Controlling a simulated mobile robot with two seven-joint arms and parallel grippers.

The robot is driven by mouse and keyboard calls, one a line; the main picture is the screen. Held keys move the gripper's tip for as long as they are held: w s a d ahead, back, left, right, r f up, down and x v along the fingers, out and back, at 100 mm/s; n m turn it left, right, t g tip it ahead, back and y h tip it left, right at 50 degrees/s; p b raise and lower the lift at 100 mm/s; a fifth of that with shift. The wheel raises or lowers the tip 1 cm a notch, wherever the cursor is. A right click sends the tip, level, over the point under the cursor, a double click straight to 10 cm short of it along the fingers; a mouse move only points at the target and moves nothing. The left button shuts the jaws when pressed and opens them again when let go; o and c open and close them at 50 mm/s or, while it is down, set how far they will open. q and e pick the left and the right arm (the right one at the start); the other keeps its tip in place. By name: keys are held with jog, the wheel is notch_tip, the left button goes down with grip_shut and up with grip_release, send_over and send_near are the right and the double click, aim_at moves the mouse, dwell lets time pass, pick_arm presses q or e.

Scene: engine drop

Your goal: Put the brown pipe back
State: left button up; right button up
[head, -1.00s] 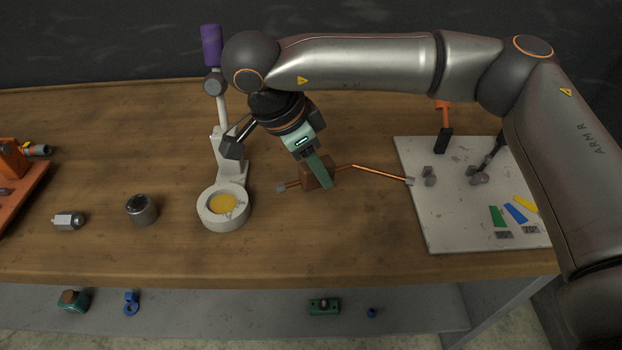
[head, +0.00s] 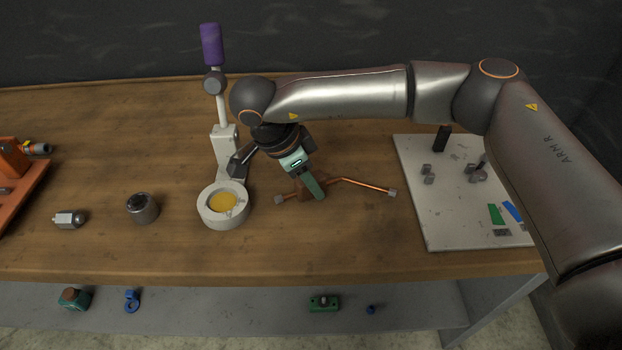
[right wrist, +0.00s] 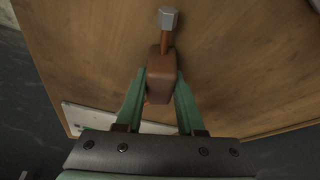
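The brown pipe (head: 360,184) is a copper-coloured bent tube with grey end nuts and a brown block in its middle. The block (right wrist: 160,77) shows between the two green fingers in the right wrist view, touching both. My right gripper (head: 315,190) is shut on the block, with the pipe over the wooden table between the white press and the pale board. How far it is above the table, I cannot tell. In the right wrist view the gripper (right wrist: 160,90) hides part of the tube. My left gripper is not in view.
The white press (head: 222,222) with a yellow centre and purple handle stands left of the gripper. The pale board (head: 450,235) with grey clips (head: 428,172) and coloured marks lies at right. A dark cylinder (head: 142,208) and a grey fitting (head: 68,219) stand left. The front middle table is clear.

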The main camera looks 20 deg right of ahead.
jog(key=o, duration=0.5)
jog(key=shift+r, duration=0.2)
jog(key=v, duration=1.2)
jog(key=shift+s, duration=0.1)
